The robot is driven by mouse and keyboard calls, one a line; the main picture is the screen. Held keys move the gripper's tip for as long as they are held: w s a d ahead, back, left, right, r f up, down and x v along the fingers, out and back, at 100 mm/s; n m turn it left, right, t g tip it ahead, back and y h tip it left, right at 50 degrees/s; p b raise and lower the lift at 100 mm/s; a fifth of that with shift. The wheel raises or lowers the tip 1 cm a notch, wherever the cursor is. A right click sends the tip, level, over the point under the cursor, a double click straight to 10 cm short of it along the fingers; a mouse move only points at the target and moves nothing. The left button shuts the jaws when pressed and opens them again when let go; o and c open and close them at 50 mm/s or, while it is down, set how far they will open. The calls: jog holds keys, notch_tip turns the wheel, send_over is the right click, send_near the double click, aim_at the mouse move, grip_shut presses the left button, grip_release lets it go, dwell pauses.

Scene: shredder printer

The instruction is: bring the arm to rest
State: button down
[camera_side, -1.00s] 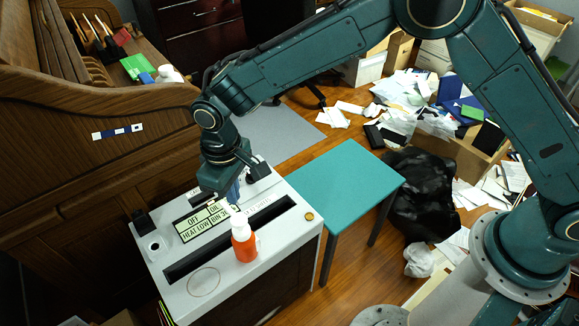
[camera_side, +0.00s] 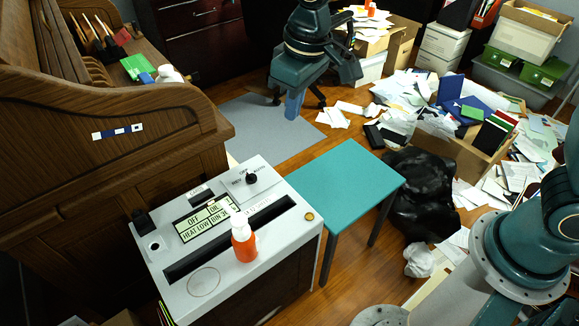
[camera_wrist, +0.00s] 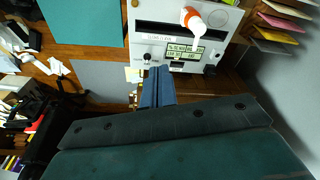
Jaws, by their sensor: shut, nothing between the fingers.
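My gripper (camera_side: 292,106) hangs in the air over the grey mat, behind the shredder and the teal table in the side view. Its blue fingers are shut with nothing between them. They also show in the wrist view (camera_wrist: 158,75), pointing toward the shredder. The shredder (camera_side: 205,284) is a light grey box with a slot, a display and a dial on top. An orange bottle with a white cap (camera_side: 243,240) stands upright on its top, and it also shows in the wrist view (camera_wrist: 193,18). My gripper is clear of both.
A teal table (camera_side: 345,180) stands right of the shredder. A wooden roll-top desk (camera_side: 130,150) is at left. A black bag (camera_side: 422,190) and boxes with scattered papers (camera_side: 455,130) fill the right. The grey mat (camera_side: 255,130) is bare.

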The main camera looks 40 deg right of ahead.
jog(key=s+d+r+m+t, duration=0.1)
jog(key=s+d+r, duration=0.4)
jog(key=d+r, duration=0.15)
jog(key=s+d+m+t, duration=0.1)
jog(key=s+d, duration=0.5)
jog(key=s, duration=0.3)
jog(key=s+d+r+m+t, duration=0.1)
jog(key=s+d+m+t, duration=0.1)
jog(key=s+d, duration=0.4)
jog(key=s, duration=0.3)
jog(key=shift+h, duration=0.4)
jog(key=c, duration=2.1)
grip_release()
jog(key=shift+r, duration=0.1)
